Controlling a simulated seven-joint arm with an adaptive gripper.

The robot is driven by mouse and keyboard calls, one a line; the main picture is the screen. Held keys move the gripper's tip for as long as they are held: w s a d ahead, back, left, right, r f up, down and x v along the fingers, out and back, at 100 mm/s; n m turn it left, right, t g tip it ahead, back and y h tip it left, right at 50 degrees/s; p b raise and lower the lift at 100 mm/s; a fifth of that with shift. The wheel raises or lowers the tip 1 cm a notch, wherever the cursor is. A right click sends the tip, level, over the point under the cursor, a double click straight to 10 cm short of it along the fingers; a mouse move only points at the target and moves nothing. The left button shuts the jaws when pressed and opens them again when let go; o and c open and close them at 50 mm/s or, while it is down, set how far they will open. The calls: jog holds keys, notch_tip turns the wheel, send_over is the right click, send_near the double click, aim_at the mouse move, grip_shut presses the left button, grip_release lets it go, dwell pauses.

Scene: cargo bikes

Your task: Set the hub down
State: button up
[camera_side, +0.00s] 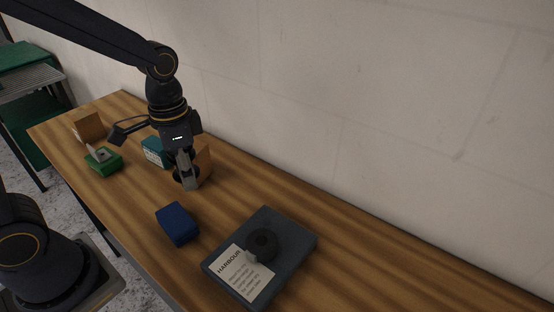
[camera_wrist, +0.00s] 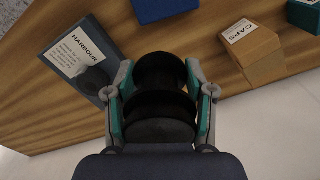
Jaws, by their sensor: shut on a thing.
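My gripper (camera_side: 187,180) is shut on a black, spool-shaped hub, held above the wooden table. In the wrist view the hub (camera_wrist: 160,75) sits between the two green-edged fingers of my gripper (camera_wrist: 162,95), its flanges showing. In the side view the fingers and wrist partly hide the held hub, and I cannot tell its exact height over the table. A second dark round part (camera_side: 262,245) lies on the dark grey slab (camera_side: 285,228) beside a white label reading HARBOUR. The slab (camera_wrist: 62,42) also shows at the left of the wrist view.
A blue box (camera_side: 177,224) lies between my gripper and the slab. A tan box labelled CAPS (camera_wrist: 250,52) stands close to my gripper. A teal box (camera_side: 155,152), a green box (camera_side: 104,163) and a tan box (camera_side: 90,127) stand farther left. The table (camera_side: 400,275) right of the slab is clear.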

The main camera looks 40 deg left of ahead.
jog(key=shift+w+r+m, duration=0.2)
jog(key=shift+r+m, duration=0.1)
jog(key=shift+r, duration=0.1)
jog(key=w+d+r+m, duration=0.1)
jog(key=w+d+m, duration=0.1)
jog(key=d+m, duration=0.5)
jog(key=w+d+r+m, duration=0.1)
jog(key=w+d+m, duration=0.2)
jog(key=d, duration=0.8)
jog(key=s+d+f+m, duration=0.1)
jog(key=s+d+m, duration=0.25)
jog(key=d, duration=0.35)
jog(key=s+d+f+m, duration=0.2)
jog(key=s+d, duration=0.3)
jog(key=d, duration=0.3)
jog(key=w+d+f, duration=0.2)
jog(key=d, duration=0.1)
jog(key=w+d+f, duration=0.6)
jog(key=shift+d, duration=0.15)
jog(key=shift+w+d+f, duration=0.3)
jog(key=shift+f, duration=0.2)
jog(key=shift+w+d+f, duration=0.1)
jog(key=shift+w+f, duration=0.05)
jog(key=shift+f, duration=1.55)
